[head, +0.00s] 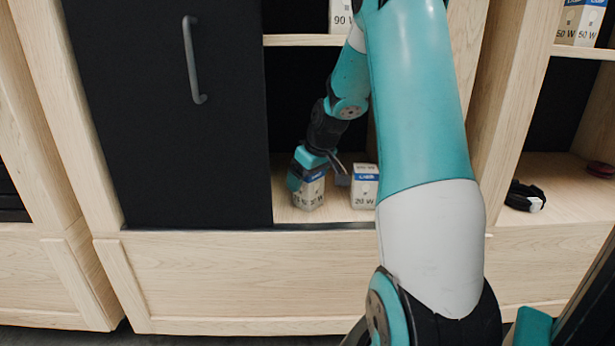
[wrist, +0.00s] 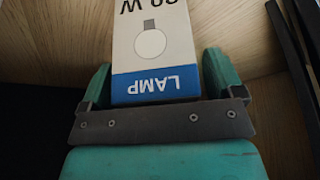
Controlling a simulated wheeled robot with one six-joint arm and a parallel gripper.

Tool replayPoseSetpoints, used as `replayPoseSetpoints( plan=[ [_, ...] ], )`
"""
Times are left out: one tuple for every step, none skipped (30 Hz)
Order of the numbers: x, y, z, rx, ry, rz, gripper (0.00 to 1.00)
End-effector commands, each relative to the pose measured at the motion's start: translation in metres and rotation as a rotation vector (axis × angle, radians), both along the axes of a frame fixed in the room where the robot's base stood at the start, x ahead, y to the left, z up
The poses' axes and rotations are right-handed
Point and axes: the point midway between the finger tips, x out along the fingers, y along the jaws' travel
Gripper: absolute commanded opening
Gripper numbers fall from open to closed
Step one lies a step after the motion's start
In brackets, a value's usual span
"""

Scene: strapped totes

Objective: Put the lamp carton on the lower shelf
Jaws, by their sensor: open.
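A white lamp carton with a blue band (head: 309,194) stands upright on the lower shelf (head: 287,213) behind the opening of the middle cabinet. My gripper (head: 312,175) is at the top of this carton, jaws open. In the wrist view the carton (wrist: 150,45) lies between the two green fingers of my gripper (wrist: 158,80), with LAMP reading upside down. A gap shows beside the right finger; contact on the left is hard to tell. The carton's wattage is partly cut off and cannot be read surely.
A second lamp carton marked 20 W (head: 364,187) stands just right on the same shelf. A 90 W carton (head: 341,15) is on the upper shelf (head: 300,40). A dark sliding door (head: 165,120) covers the left side. A black strap-like item (head: 525,196) lies in the right bay.

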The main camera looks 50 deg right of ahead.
Motion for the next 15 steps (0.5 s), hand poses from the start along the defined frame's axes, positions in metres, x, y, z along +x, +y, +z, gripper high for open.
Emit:
replayPoseSetpoints(
  plan=[
    [0.0,0.0,0.0,0.0,0.0,0.0,0.87],
    [0.0,0.0,0.001,0.0,0.0,0.0,0.87],
    [0.0,0.0,0.002,0.0,-0.001,0.0,0.87],
    [0.0,0.0,0.004,-0.001,-0.001,0.0,0.87],
    [0.0,0.0,0.007,-0.001,-0.001,0.0,0.87],
    [-0.002,0.0,0.011,-0.002,-0.002,-0.001,0.87],
    [-0.004,0.0,0.016,-0.002,-0.002,-0.001,0.87],
    [-0.005,0.0,0.021,-0.002,-0.002,-0.002,0.87],
    [-0.008,0.0,0.029,-0.002,-0.001,-0.002,0.87],
    [-0.011,0.0,0.035,-0.002,-0.002,-0.002,0.87],
    [-0.013,0.001,0.043,-0.003,-0.003,-0.002,0.87],
    [-0.017,0.001,0.052,-0.002,-0.003,-0.001,0.87],
    [-0.02,0.001,0.06,-0.002,-0.003,-0.001,0.87],
    [-0.03,0.002,0.056,0.002,0.002,-0.004,0.87],
    [-0.041,0.003,0.054,0.003,0.003,-0.005,0.87]
  ],
)
